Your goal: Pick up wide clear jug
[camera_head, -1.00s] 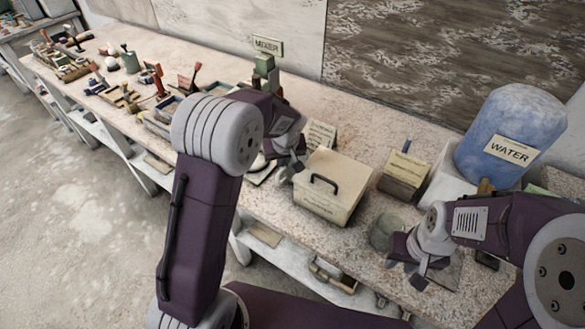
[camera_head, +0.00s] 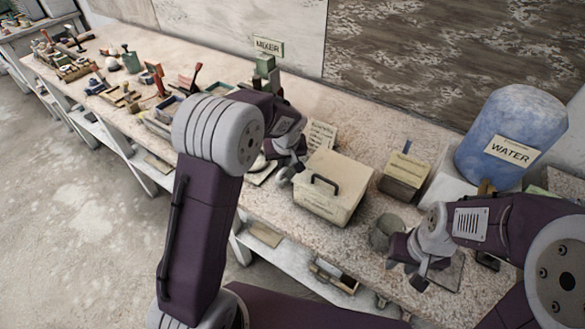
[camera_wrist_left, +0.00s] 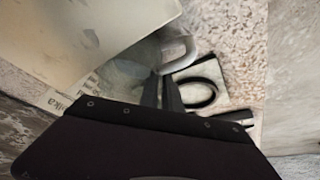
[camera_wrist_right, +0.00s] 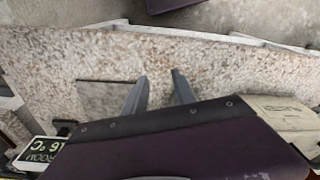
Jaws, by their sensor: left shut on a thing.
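The wide clear jug (camera_wrist_left: 124,76) shows in the left wrist view as a see-through body with a pale handle (camera_wrist_left: 180,50), beside the cream box. My left gripper (camera_wrist_left: 162,92) has its fingers close together at the jug's handle side and is shut on the jug. The exact contact is partly hidden by the fingers. In the head view my left gripper (camera_head: 284,176) is just left of the cream box, and my wrist hides most of the jug. My right gripper (camera_wrist_right: 159,78) is open and empty above the bench; it also shows in the head view (camera_head: 420,278).
The cream box (camera_head: 330,187) with a black handle stands right beside my left gripper. A grey-green pot (camera_head: 385,232) stands close to my right gripper. A blue water container (camera_head: 511,138) is at the back right. Several tools and trays fill the bench's left part.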

